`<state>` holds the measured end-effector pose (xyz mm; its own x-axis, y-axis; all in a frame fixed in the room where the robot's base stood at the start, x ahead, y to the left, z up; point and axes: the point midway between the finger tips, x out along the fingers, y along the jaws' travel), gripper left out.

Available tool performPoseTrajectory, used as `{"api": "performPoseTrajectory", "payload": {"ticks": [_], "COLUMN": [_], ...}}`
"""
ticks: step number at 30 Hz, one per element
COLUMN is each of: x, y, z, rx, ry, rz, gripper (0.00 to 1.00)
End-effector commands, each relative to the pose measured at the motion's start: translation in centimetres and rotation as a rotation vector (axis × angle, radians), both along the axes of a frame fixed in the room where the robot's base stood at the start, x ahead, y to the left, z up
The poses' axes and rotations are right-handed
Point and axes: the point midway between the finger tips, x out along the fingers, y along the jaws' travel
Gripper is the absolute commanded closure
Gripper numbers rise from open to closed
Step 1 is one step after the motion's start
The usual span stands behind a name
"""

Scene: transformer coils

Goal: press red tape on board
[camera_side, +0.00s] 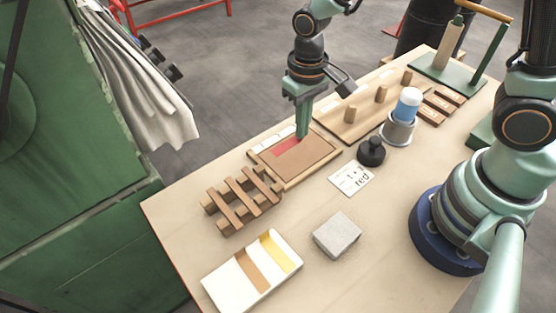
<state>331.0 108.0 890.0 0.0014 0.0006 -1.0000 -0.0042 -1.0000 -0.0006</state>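The brown board (309,158) lies in a light wooden frame near the back left of the table. A strip of red tape (287,147) lies on the board's far left part. My gripper (302,134) points down at the right end of the red strip, with its green fingers close together. Its tips seem to be at the strip, but I cannot tell whether they touch it or hold anything. Part of the strip's right end is hidden behind the fingers. A white card (351,179) reading "red" lies in front of the board.
A wooden slatted rack (242,200) stands left of the board. A white tray with brown and yellow strips (222,284), a grey block (337,235), a black knob (371,151) and a blue-and-white bottle (407,105) stand nearby. A pegged wooden board (352,121) lies behind.

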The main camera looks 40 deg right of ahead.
Motion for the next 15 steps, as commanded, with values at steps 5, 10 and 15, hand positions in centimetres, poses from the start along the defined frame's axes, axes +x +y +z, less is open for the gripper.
{"api": "performPoseTrajectory", "payload": {"ticks": [5,10,15], "x": [-0.1,-0.1,-0.1], "y": [0.0,0.0,0.0], "z": [-1.7,-3.2,-4.4], "rx": [-0.002,-0.001,-0.001], "ry": [0.005,0.004,0.004], "rz": [0.003,0.003,0.004], "gripper": [1.00,1.00,1.00]}}
